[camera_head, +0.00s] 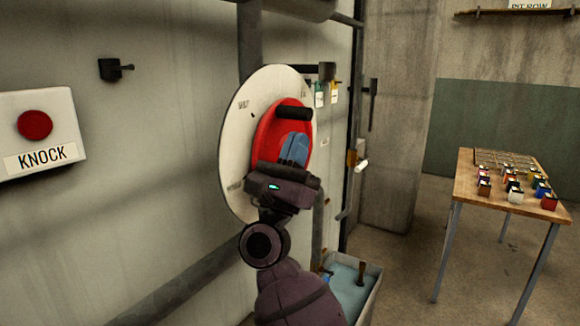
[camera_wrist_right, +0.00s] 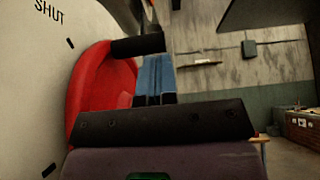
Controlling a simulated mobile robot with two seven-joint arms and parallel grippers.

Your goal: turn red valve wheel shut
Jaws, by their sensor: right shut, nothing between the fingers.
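The red valve wheel (camera_head: 263,140) is mounted on a round white dial plate (camera_head: 241,150) on the wall. A black handle (camera_head: 294,113) sticks out from the wheel near its top. My right gripper (camera_head: 297,138) is shut and empty, its blue fingers in front of the wheel just below the handle. In the right wrist view the fingers (camera_wrist_right: 156,62) reach up to the handle (camera_wrist_right: 137,46), beside the red wheel (camera_wrist_right: 98,88). I cannot tell whether they touch it. The word SHUT shows on the dial plate (camera_wrist_right: 28,80) at upper left. My left gripper is out of view.
A white box with a red KNOCK button (camera_head: 35,125) hangs on the wall at left. A bin (camera_head: 370,285) stands on the floor below right of the wheel. A wooden table (camera_head: 467,187) with several small coloured items stands at right. The floor between is clear.

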